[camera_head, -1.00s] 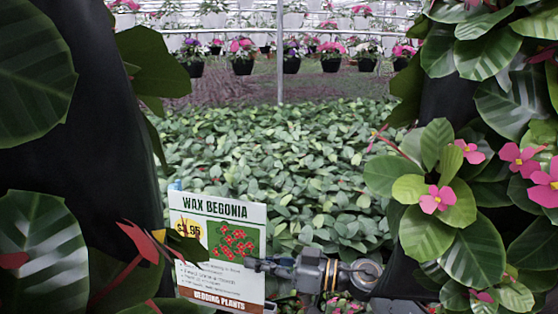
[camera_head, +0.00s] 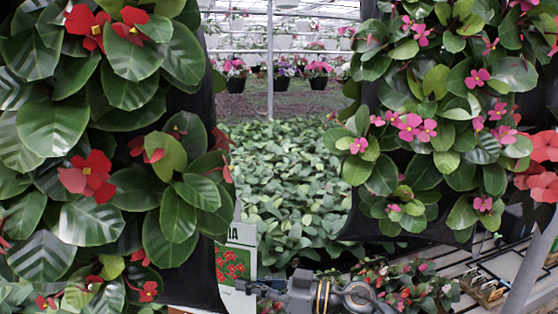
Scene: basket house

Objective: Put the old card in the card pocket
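A white card (camera_head: 245,236) with green and red flower print shows at the bottom centre-left, upright. Only its right strip is visible; the left hanging planter hides the rest. My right gripper (camera_head: 245,287) reaches in from the right, and its fingertips are at the card's right edge. It appears shut on the card, held up in front of the green plant bed. My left gripper is not in view. I cannot make out a card pocket in this view.
A black hanging planter with red flowers (camera_head: 85,178) fills the left side. Another with pink flowers (camera_head: 425,128) hangs at the right. A slatted bench (camera_head: 432,259) with small trays (camera_head: 484,288) stands lower right, near a grey post (camera_head: 530,265). A leafy bed (camera_head: 285,185) lies between.

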